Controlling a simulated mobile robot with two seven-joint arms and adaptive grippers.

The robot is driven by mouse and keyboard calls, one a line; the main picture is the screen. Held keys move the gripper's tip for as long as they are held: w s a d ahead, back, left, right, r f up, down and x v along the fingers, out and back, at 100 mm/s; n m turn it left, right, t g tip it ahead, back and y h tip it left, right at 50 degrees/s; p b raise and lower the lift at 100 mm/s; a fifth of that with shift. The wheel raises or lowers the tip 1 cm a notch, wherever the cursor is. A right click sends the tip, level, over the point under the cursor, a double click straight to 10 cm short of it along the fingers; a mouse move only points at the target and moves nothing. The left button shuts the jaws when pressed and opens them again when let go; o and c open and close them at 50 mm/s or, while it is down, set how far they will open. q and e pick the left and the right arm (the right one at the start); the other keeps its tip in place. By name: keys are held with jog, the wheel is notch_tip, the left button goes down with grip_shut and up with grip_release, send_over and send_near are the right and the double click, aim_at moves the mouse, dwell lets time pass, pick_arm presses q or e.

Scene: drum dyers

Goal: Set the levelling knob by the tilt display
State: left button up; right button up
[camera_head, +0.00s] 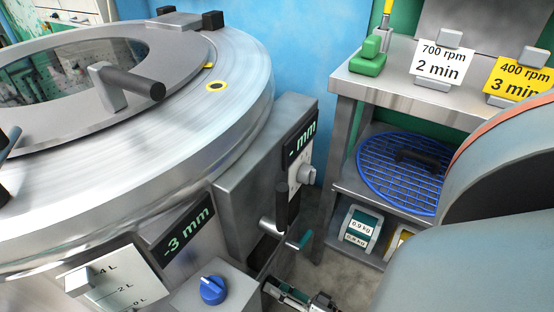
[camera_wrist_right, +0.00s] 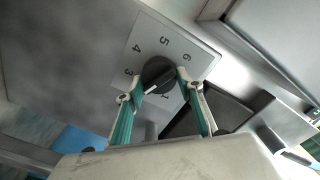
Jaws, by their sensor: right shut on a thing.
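The tilt display (camera_head: 188,231) on the drum machine reads "-3 mm" in the head view. In the right wrist view, a black knob (camera_wrist_right: 158,74) with a white pointer line sits on a pale numbered dial plate (camera_wrist_right: 150,40). The line points to the lower left, below the 3. My right gripper (camera_wrist_right: 160,83) is shut on this knob, one teal finger on each side. In the head view the right gripper (camera_head: 278,262) is beside the grey housing; the knob is hidden there. My left gripper is not in view.
A blue knob (camera_head: 212,290) sits on a grey box, near a litre scale (camera_head: 118,284). The housing has a black handle (camera_head: 282,207) close above my gripper. A steel table (camera_head: 342,82) with rpm cards stands right; a blue grate (camera_head: 400,180) lies on its shelf.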

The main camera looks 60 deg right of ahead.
jog(key=m, duration=0.4)
jog(key=shift+f+m, duration=0.15)
jog(key=shift+m, duration=0.15)
jog(key=m, duration=0.4)
jog(key=shift+d+f+m, duration=0.1)
jog(key=shift+m, duration=0.2)
jog(key=m, duration=0.3)
jog(key=shift+f+m, duration=0.1)
jog(key=shift+m, duration=2.4)
jog(key=shift+f, duration=0.1)
jog(key=o, duration=1.1)
jog(key=shift+s, duration=0.15)
